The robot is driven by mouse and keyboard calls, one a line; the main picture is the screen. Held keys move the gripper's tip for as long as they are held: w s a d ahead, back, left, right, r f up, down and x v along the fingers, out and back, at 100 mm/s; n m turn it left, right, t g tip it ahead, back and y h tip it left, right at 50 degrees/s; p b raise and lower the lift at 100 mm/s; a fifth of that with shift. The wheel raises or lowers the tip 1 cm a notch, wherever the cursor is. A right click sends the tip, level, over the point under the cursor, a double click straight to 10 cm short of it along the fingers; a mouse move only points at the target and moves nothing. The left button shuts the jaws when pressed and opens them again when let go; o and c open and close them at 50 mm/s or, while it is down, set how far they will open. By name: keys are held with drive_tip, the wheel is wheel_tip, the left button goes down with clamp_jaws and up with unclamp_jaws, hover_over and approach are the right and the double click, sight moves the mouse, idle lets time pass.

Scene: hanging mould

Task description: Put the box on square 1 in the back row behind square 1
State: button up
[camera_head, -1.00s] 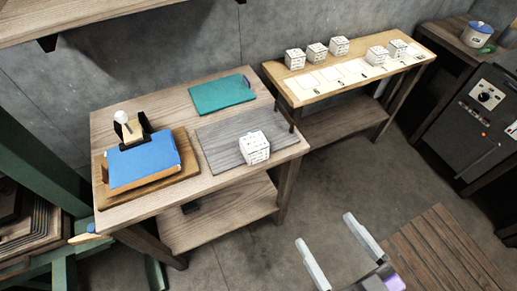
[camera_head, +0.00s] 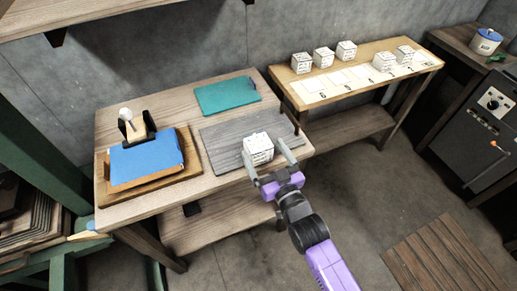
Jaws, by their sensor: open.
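A white box with dark markings (camera_head: 258,149) sits on the grey board (camera_head: 222,140) on the near table. My gripper (camera_head: 265,150) is open, with one finger toward each side of this box at its near side; I cannot tell whether they touch it. On the far bench (camera_head: 288,84), white boxes stand in a back row: a left one (camera_head: 302,63), a middle one (camera_head: 323,57) and a right one (camera_head: 346,50). Two more boxes, one (camera_head: 384,62) and another (camera_head: 405,54), stand at the strip of pale squares (camera_head: 340,79). The square numbers are too small to read surely.
The near table (camera_head: 160,98) also holds a teal board (camera_head: 227,95) and a blue pad (camera_head: 145,163) on a wooden board. A dark post stands at the grey board's right end. A white pot (camera_head: 485,41) stands far right.

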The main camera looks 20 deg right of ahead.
drive_tip(key=shift+w+f, duration=0.15)
drive_tip(key=shift+f, duration=0.15)
drive_tip(key=shift+w+p, duration=0.45)
drive_tip(key=shift+w, duration=1.15)
drive_tip(key=shift+w+p, duration=0.45)
drive_tip(key=shift+w, duration=1.6)
drive_tip(key=c, duration=1.8)
wheel_tip(320, 180, up, 20)
approach(254, 135)
wheel_tip(254, 135, up, 4)
drive_tip(key=w, duration=0.3)
drive_tip(key=s+f, duration=0.3)
drive_tip(key=f, duration=0.1)
drive_tip(key=s+f, duration=0.4)
drive_tip(key=f, duration=0.1)
drive_tip(key=s+f+b, duration=0.1)
drive_tip(key=s+f, duration=0.3)
drive_tip(key=shift+d+f, duration=0.1)
drive_tip(key=shift+f, duration=0.15)
